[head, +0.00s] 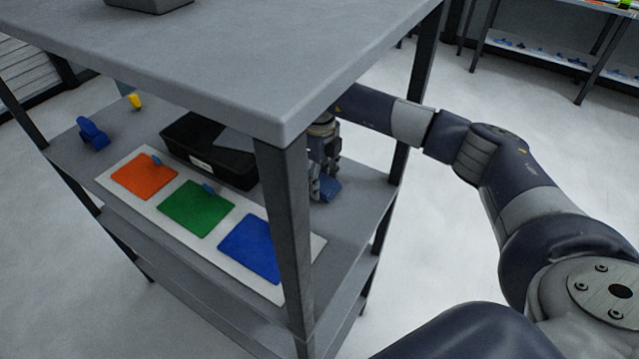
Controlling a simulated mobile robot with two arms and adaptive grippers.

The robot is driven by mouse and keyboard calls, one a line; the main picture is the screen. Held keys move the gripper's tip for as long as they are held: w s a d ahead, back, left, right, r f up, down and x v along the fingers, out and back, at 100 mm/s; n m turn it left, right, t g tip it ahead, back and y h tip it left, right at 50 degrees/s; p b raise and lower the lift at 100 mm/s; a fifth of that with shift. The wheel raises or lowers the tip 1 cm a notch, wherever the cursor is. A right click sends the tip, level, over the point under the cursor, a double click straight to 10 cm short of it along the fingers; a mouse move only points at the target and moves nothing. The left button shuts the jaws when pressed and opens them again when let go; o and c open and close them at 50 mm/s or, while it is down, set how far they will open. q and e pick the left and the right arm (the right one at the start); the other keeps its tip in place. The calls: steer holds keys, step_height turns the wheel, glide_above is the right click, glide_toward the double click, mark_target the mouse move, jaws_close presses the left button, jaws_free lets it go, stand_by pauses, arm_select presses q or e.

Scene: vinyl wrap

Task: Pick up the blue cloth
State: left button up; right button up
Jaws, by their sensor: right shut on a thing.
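The right gripper (317,184) reaches in over the middle shelf from the right, behind the front post of the shelving. It is shut on a small blue piece (330,189), which looks like the blue cloth and sits at the fingertips close to the shelf surface. Whether the piece touches the shelf I cannot tell. Part of the gripper is hidden by the post and top shelf. My left gripper is not in view.
A white board (221,241) on the middle shelf (345,222) carries orange, green and blue squares. A black bin (209,160) stands behind it. A dark blue tool (92,133) is at the left. The top shelf (250,60) overhangs, and a post (287,235) stands in front.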

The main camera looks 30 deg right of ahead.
steer(key=shift+r, duration=0.3)
steer(key=r+b, duration=0.2)
steer(key=shift+a+r, duration=0.3)
steer(key=shift+r, duration=0.1)
steer(key=s+a+b, duration=0.1)
steer(key=a, duration=0.4)
steer(key=s+a+r+b, duration=0.1)
steer(key=s+a, duration=0.1)
steer(key=a, duration=0.3)
steer(key=s+a+b, duration=0.1)
steer(key=a, duration=0.3)
steer(key=shift+s+a+r+b, duration=0.15)
steer(key=shift+a+r+b, duration=0.15)
steer(key=shift+a+b, duration=0.1)
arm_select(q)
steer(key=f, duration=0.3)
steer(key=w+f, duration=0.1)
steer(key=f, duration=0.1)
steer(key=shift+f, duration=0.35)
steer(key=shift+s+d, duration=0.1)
arm_select(e)
steer(key=shift+s+d, duration=0.1)
